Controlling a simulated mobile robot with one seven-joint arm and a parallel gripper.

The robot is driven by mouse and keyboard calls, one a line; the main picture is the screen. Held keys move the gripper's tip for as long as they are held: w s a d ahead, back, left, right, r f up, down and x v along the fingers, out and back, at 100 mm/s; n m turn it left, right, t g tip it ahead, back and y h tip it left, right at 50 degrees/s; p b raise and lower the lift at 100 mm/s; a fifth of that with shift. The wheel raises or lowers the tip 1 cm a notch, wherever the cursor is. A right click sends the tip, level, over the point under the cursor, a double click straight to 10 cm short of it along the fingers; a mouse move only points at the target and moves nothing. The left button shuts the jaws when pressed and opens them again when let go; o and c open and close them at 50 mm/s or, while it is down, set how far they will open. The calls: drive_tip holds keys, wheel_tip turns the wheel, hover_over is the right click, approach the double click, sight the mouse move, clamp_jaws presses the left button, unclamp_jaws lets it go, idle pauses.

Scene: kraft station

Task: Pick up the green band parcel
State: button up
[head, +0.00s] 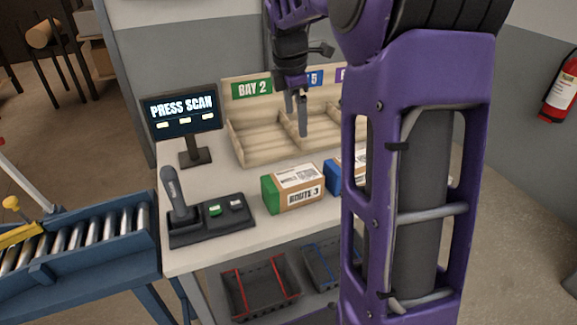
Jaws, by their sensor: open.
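My gripper (297,118) is open, points down, and is above and behind the parcel, in front of the bay dividers. Nothing shows between its fingers. My purple arm covers the right side of the table.
A blue-ended parcel (333,175) stands just right of the green one, partly hidden by my arm. A scanner in its dock (178,200) is at the left, with a screen (181,108) reading "PRESS SCAN" behind. Wooden bays (255,140) line the back. Crates (262,288) sit below.

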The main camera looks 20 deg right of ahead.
sight(291, 177)
drive_tip(key=shift+n+g+y, duration=0.6)
drive_tip(key=shift+g+y, duration=0.2)
drive_tip(key=shift+y, duration=0.1)
drive_tip(key=s+f, duration=0.1)
drive_tip(key=f, duration=0.3)
drive_tip(key=s+a+f+b, duration=0.1)
drive_tip(key=f, duration=0.4)
drive_tip(key=s+a+f, duration=0.1)
drive_tip(key=f, duration=0.3)
drive_tip(key=shift+f+b, duration=0.3)
drive_tip(key=shift+b, duration=0.1)
drive_tip(key=shift+d+f+b, duration=0.15)
drive_tip(key=shift+f+b, duration=0.4)
drive_tip(key=shift+f, duration=2.6)
drive_tip(key=shift+w+r, duration=0.1)
drive_tip(key=c, duration=1.5)
